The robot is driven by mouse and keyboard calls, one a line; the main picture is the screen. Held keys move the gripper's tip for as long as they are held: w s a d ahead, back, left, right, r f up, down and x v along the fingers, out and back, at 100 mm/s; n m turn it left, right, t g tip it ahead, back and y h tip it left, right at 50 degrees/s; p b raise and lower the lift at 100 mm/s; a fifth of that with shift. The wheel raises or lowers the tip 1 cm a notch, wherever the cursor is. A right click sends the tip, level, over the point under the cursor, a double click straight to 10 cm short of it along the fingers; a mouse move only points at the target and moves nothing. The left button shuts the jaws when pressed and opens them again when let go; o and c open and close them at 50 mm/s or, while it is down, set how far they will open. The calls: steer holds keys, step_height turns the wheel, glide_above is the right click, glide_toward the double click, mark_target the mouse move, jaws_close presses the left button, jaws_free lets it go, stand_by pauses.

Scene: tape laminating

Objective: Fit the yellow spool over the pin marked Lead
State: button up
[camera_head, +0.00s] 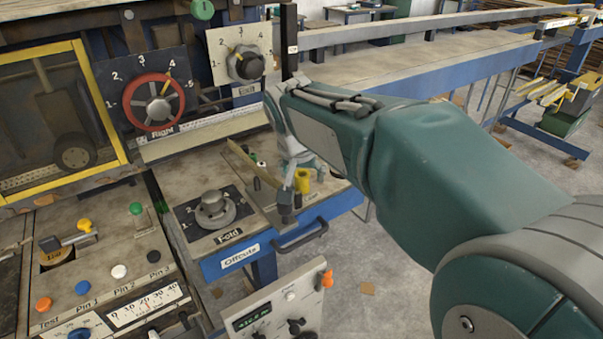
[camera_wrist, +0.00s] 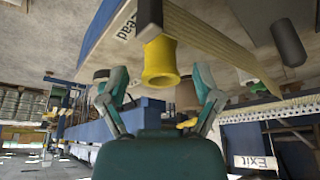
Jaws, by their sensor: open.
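The yellow spool (camera_head: 302,180) stands upright on the bench in the head view, below the end of my arm. In the wrist view, which shows the bench tilted over, the spool (camera_wrist: 159,62) lies ahead of my gripper (camera_wrist: 161,76), between the lines of its two fingers. The fingers are spread, with a gap to the spool on both sides. The Lead label (camera_wrist: 126,27) is beside the spool. A dark upright piece (camera_wrist: 150,12) overlaps the spool's far end. I cannot tell whether it is the Lead pin or whether the spool is around it.
A dark grey block (camera_wrist: 287,42) stands to the right in the wrist view. The Fold knob (camera_head: 214,210) is left of the spool in the head view. The blue Offcuts drawer (camera_head: 240,256) and its handle lie in front. The long conveyor table (camera_head: 420,65) is behind my arm.

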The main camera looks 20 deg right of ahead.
steer(key=shift+r, duration=0.1)
steer(key=v, duration=1.1)
steer(key=shift+s+a+r, duration=0.15)
steer(key=shift+s+r, duration=0.05)
steer(key=shift+r, duration=0.1)
steer(key=s+d+f+n+t+y, duration=0.1)
steer(key=s+f+n, duration=0.4)
steer(key=s+f, duration=0.9)
steer(key=s+d+y, duration=0.1)
steer(key=s, duration=0.2)
steer(key=shift+f+t, duration=0.25)
steer(key=shift+t, duration=0.05)
steer(key=shift+w+d, duration=0.1)
